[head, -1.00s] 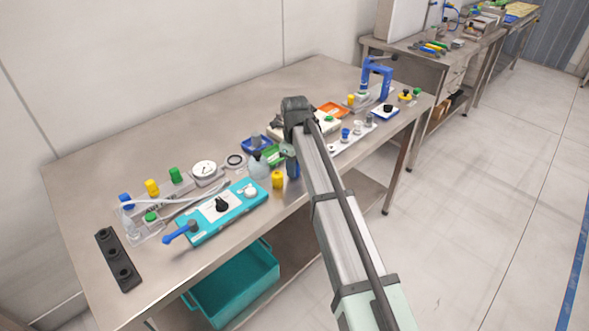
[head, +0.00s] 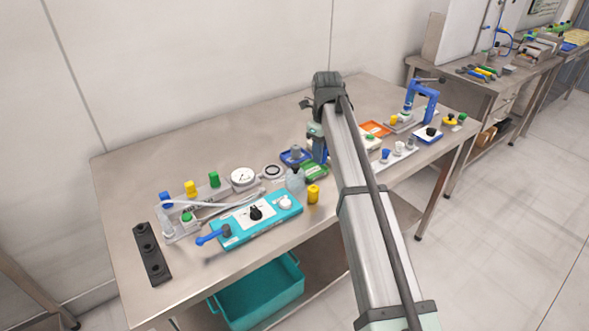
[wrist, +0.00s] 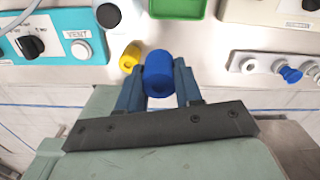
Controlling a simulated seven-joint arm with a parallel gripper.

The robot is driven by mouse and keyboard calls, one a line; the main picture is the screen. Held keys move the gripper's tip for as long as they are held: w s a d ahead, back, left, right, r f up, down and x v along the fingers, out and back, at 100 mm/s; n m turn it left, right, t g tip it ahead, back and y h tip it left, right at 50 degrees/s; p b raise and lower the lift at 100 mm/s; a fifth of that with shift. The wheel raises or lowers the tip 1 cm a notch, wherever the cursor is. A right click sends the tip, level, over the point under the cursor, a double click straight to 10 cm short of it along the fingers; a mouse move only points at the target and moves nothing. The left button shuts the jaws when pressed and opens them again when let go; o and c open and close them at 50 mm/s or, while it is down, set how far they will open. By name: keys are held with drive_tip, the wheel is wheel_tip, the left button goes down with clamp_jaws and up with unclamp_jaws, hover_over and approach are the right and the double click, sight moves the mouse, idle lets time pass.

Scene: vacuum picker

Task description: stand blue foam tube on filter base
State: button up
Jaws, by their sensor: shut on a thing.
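My gripper (wrist: 158,88) is shut on the blue foam tube (wrist: 158,72), with one finger on each side of it. The tube's rounded end shows between the fingers in the wrist view. In the head view my gripper (head: 319,158) hangs over the front middle of the bench, behind a yellow cap (head: 313,194); the arm hides part of it. I cannot tell for sure which part is the filter base. A pale ring-shaped disc (head: 272,171) lies beside the round gauge (head: 243,178), left of my gripper.
A teal pump box (head: 240,222), a clear bottle (head: 295,182) and a green tray (head: 314,171) are close to my gripper. A white strip with several knobs (wrist: 275,68) lies to the right. The back of the steel bench (head: 190,145) is clear.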

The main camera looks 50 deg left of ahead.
drive_tip(key=s+a+r, duration=0.1)
drive_tip(key=s+a, duration=0.3)
drive_tip(key=a, duration=0.3)
drive_tip(key=s+a, duration=0.4)
drive_tip(key=a, duration=0.3)
drive_tip(key=shift+n, duration=0.3)
drive_tip(key=shift+s+a+f, duration=0.1)
drive_tip(key=shift+a+f, duration=0.05)
drive_tip(key=shift+f, duration=2.35)
drive_tip(key=shift+s+a+f, duration=0.1)
drive_tip(key=shift+f, duration=2.4)
drive_tip(key=shift+f, duration=0.1)
drive_tip(key=o, duration=1)
wheel_tip(320, 180, up, 12)
